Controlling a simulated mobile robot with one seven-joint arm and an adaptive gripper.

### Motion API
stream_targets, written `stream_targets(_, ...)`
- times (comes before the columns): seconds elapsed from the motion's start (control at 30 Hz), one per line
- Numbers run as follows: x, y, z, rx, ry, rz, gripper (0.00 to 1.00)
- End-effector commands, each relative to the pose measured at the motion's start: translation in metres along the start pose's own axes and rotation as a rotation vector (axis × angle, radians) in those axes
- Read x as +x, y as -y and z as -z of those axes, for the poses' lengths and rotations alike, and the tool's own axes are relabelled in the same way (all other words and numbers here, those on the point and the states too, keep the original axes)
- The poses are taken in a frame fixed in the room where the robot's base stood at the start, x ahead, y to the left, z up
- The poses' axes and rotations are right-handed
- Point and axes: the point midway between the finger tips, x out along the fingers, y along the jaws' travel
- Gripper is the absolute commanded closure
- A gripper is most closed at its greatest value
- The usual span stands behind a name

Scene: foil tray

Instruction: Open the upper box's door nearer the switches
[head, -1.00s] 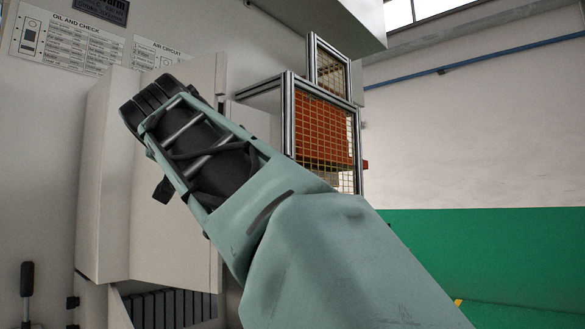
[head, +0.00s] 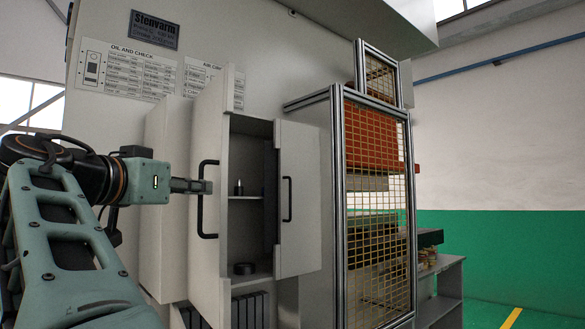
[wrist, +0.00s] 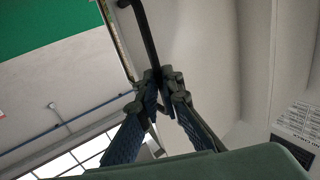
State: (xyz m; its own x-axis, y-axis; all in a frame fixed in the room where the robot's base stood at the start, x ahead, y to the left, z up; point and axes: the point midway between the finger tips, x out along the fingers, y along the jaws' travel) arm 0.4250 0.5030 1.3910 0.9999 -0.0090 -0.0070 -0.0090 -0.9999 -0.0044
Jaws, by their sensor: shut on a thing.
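The upper box is a pale cabinet with two doors, and its open inside (head: 252,168) shows in the head view. The left door (head: 211,130) stands swung out, with a black bar handle (head: 202,220). My gripper (head: 206,187) reaches in from the left and is shut on that handle. In the wrist view, my gripper's fingers (wrist: 162,85) close around the dark handle bar (wrist: 148,32). The right door (head: 304,195) has its own black handle (head: 288,200); how far it stands open is hard to tell. I cannot make out the switches.
Inside, a small pointed item (head: 239,187) stands on a shelf and a dark round item (head: 244,268) lies on the floor. A yellow mesh guard in a metal frame (head: 338,200) stands close on the right. A dark vent (head: 250,310) is below.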

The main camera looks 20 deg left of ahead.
Motion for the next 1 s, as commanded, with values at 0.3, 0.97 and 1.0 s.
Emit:
stream_targets(0.3, -0.013, 0.026, 0.008, -0.009, -0.009, -0.085, 1.00)
stream_targets(0.97, -0.026, 0.040, 0.002, -0.003, -0.016, -0.186, 1.00)
stream_targets(1.0, -0.026, 0.040, 0.002, -0.003, -0.016, -0.187, 1.00)
